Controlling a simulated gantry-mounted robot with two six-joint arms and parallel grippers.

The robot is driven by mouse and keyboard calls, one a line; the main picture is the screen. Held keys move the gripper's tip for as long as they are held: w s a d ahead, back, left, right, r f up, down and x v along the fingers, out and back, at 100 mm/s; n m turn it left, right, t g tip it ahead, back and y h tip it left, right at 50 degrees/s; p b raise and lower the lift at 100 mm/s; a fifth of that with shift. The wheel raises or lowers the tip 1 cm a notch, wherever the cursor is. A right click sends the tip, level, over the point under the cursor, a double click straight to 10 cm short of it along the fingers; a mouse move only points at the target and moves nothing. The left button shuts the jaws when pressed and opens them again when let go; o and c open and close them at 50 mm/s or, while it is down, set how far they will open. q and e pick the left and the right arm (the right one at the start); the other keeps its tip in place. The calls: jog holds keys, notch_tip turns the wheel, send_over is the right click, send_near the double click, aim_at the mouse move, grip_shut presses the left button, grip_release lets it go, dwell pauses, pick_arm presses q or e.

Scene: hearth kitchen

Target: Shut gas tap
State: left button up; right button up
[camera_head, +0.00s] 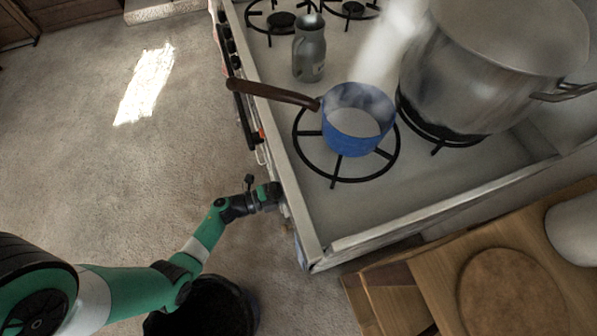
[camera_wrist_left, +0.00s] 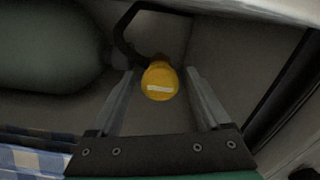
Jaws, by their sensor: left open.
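The gas tap (camera_wrist_left: 160,82) is a round yellow knob with a white bar that lies nearly level across its face. It shows in the left wrist view, inside a dim space. My left gripper (camera_wrist_left: 159,74) is open, with one finger on each side of the tap in the picture. I see no clear contact, and cannot tell how deep the fingers reach. In the head view, the left gripper (camera_head: 281,200) is at the stove's front face near its corner, its tips mostly hidden. The tap is hidden there. My right gripper is not in view.
A dark hose (camera_wrist_left: 124,30) curves by the tap, beside a grey-green rounded tank (camera_wrist_left: 50,50). Blue checked cloth (camera_wrist_left: 35,148) is lower left. On the stove (camera_head: 420,200) stand a blue saucepan (camera_head: 352,138) with its handle jutting over the front, a large pot (camera_head: 480,75) and a grey jug (camera_head: 309,52).

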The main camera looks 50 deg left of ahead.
pick_arm(q)
jog(key=p+v, duration=0.3)
jog(key=v, duration=0.8)
jog(key=shift+s, duration=0.3)
jog(key=shift+a, duration=0.1)
